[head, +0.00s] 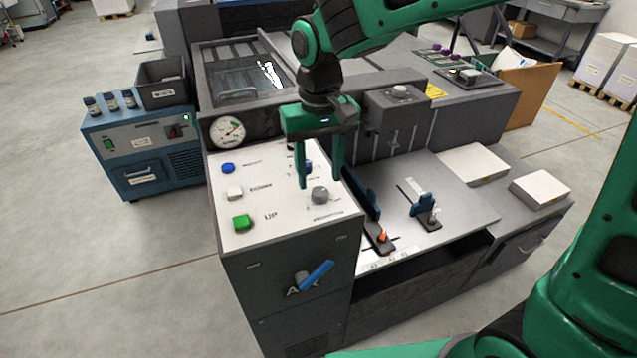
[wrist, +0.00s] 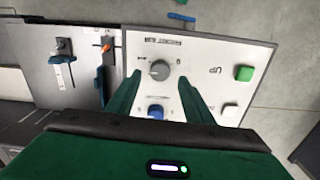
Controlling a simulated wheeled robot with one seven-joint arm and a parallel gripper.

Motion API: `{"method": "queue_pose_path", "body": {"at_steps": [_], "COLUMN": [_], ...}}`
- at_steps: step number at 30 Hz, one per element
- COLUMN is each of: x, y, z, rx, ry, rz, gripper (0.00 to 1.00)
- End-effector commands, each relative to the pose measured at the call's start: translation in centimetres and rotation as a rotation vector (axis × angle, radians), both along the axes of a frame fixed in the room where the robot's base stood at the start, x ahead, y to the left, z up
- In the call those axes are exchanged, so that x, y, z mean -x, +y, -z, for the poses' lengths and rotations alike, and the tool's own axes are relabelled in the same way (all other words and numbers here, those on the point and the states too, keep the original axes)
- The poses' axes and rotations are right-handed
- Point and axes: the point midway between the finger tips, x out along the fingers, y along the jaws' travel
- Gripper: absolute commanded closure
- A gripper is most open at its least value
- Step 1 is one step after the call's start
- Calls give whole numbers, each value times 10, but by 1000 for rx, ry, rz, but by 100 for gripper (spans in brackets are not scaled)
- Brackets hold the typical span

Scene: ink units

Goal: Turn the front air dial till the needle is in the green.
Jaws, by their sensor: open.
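A grey round dial (head: 320,195) stands on the white top panel (head: 262,212), near its right edge; it also shows in the wrist view (wrist: 159,70). My gripper (head: 321,180) points down over the panel, open and empty. In the wrist view my fingertips (wrist: 160,79) lie on either side of the dial; I cannot tell whether they touch it. A round gauge (head: 227,132) with a green patch at its upper right is at the panel's back left. Its needle is too small to read surely. A blue handle (head: 317,274) partly covers lettering like "AIR" on the front face.
The panel carries a green button (head: 241,222), a white button (head: 235,193) and blue buttons (head: 228,168), one partly behind my finger. Blue and orange-tipped guides stand on the grey table (head: 455,215) to the right. A blue cabinet (head: 150,150) stands left.

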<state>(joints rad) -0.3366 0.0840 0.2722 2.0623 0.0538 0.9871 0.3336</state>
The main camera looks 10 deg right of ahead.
Motion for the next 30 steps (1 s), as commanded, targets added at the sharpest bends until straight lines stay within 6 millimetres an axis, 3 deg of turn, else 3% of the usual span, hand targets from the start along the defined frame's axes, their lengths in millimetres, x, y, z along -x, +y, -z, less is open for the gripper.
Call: {"method": "queue_pose_path", "body": {"at_steps": [7,19,24,30], "x": [1,0,0,0], "y": [-1,-1,-1,-1], "z": [30,37,37,37], "rx": [0,0,0,1], "ry": [2,0,0,0], "rz": [0,1,1,-18], "gripper": [53,53,91,94]}}
